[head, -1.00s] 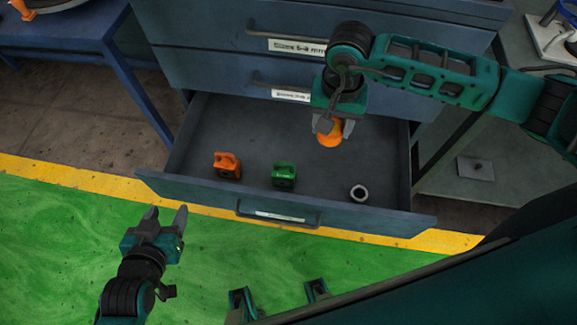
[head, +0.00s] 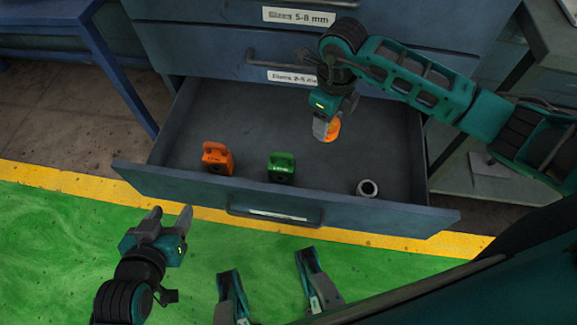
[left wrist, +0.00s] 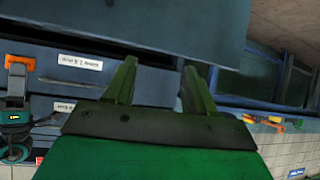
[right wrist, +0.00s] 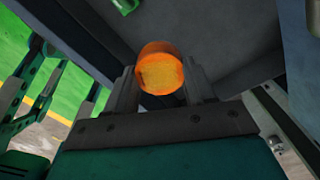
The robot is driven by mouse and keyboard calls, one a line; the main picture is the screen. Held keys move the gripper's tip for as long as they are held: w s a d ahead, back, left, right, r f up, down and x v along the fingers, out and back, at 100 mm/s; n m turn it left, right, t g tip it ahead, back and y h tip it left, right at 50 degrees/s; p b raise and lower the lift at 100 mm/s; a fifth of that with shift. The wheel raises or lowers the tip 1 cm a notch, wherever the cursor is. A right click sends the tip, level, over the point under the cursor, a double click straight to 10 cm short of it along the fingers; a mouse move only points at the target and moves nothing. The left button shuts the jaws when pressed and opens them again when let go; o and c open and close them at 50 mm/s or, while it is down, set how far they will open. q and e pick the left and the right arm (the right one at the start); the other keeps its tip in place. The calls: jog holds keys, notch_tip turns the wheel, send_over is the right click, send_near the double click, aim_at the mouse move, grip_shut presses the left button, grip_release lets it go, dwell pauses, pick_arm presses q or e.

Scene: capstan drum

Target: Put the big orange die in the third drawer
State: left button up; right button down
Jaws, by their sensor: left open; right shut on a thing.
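My right gripper (head: 327,130) is shut on the big orange die (head: 333,131), a round orange piece. It is over the back right part of the open drawer (head: 290,205). In the right wrist view the orange die (right wrist: 160,72) sits between the fingertips, with the grey drawer inside behind it. I cannot tell whether it touches the drawer floor. My left gripper (head: 168,225) is open and empty, over the green floor in front of the drawer's left end.
In the drawer stand an orange block with a handle (head: 217,158), a similar green one (head: 281,167) and a metal ring or nut (head: 367,188). Closed drawers with labels (head: 298,17) are above. A blue table frame (head: 100,60) stands at left.

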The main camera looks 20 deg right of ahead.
jog(key=f+m, duration=0.1)
jog(key=m, duration=0.1)
jog(key=m+b, duration=0.2)
jog(key=b, duration=0.4)
send_over(318, 175)
notch_tip(318, 175, down, 16)
jog(key=shift+a+r, duration=0.1)
jog(key=shift+r, duration=0.05)
jog(key=shift+f, duration=0.8)
notch_tip(318, 175, down, 3)
jog(key=shift+f+b, duration=0.2)
jog(key=shift+b, duration=0.75)
jog(key=shift+f, duration=0.25)
jog(key=shift+c, duration=2)
grip_release()
pick_arm(q)
jog(key=shift+h, duration=0.3)
jog(key=f, duration=0.1)
jog(key=d+f, duration=0.1)
jog(key=f, duration=0.1)
jog(key=w+f, duration=0.1)
jog(key=f, duration=0.1)
jog(key=shift+d, duration=0.3)
